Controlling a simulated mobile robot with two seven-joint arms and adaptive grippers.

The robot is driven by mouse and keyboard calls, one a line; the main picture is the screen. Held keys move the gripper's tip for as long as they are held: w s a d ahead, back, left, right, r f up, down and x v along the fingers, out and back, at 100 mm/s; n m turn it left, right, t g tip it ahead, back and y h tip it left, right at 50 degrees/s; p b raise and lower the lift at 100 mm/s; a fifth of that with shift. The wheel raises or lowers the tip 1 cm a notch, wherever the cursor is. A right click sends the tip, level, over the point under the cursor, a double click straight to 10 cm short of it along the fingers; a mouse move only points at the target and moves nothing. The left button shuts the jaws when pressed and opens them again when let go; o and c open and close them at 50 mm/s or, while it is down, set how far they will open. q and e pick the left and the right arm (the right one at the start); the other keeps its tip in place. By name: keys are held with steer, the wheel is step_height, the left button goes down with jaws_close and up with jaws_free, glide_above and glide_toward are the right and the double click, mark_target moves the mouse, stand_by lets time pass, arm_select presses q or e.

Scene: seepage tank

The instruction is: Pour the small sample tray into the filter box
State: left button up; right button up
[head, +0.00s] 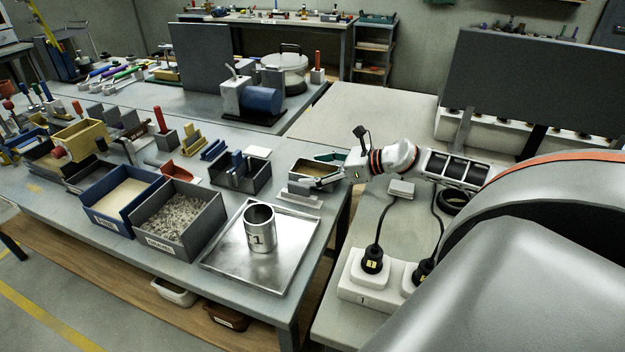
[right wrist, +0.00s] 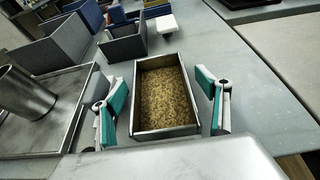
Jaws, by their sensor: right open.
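The small sample tray (head: 297,179) is a small grey open box of brown granular material near the table's right edge. In the right wrist view the tray (right wrist: 165,134) sits level, filled with brown grains. My right gripper (head: 318,170) is open around it, coming from the right. In the right wrist view its teal-padded fingers (right wrist: 160,90) stand on either side of the tray, with gaps to both walls. I cannot tell for certain which container is the filter box; a yellow box (head: 84,138) stands raised at the far left. My left gripper is not in view.
A metal cup (head: 260,228) stands on a shallow metal tray (head: 222,262) in front. Left are a grey gravel bin (head: 190,238), a blue bin (head: 103,222) and a divided grey box (head: 240,178). A white block (head: 258,152) lies behind. A side table with sockets (head: 372,296) is right.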

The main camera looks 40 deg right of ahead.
steer(key=c, duration=1.5)
steer(key=shift+r+p, duration=0.7)
steer(key=shift+r, duration=0.35)
steer(key=shift+r+p, duration=1.5)
steer(key=shift+r, duration=0.5)
